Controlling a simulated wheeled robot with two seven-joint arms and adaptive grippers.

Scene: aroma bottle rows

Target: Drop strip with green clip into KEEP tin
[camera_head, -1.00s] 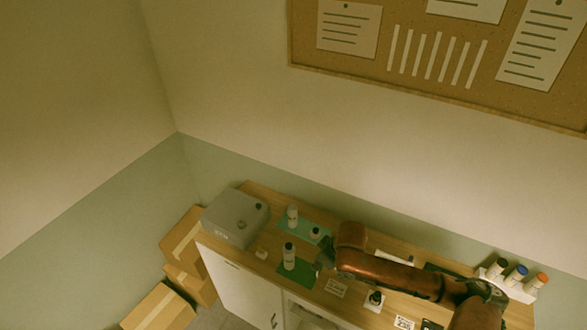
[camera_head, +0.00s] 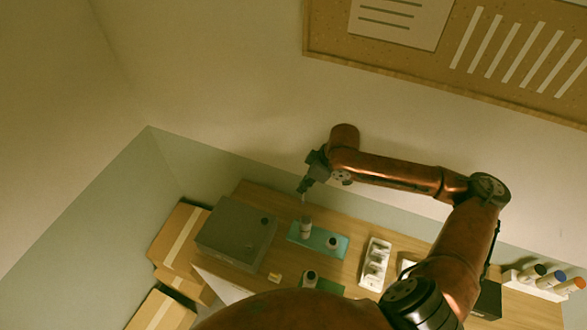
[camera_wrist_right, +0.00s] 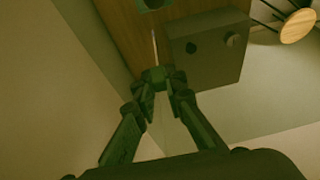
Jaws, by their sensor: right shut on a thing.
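My right gripper (camera_head: 303,188) is raised above the back of the counter, over a bottle (camera_head: 305,228) on a teal mat (camera_head: 320,253). In the right wrist view its fingers (camera_wrist_right: 158,88) are shut on a small green clip (camera_wrist_right: 153,75). A thin pale strip (camera_wrist_right: 154,45) extends from the clip. In the head view the strip is too small to make out surely against the bottle below. I cannot pick out a tin marked KEEP; no such label is readable. My left gripper is not in view.
A grey box (camera_head: 230,238) stands at the counter's left end; it also shows in the wrist view (camera_wrist_right: 215,65). A small dark-capped jar (camera_head: 332,243) shares the teal mat. A white tray (camera_head: 376,250) is to the right. Cardboard boxes (camera_head: 175,235) are left of the counter.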

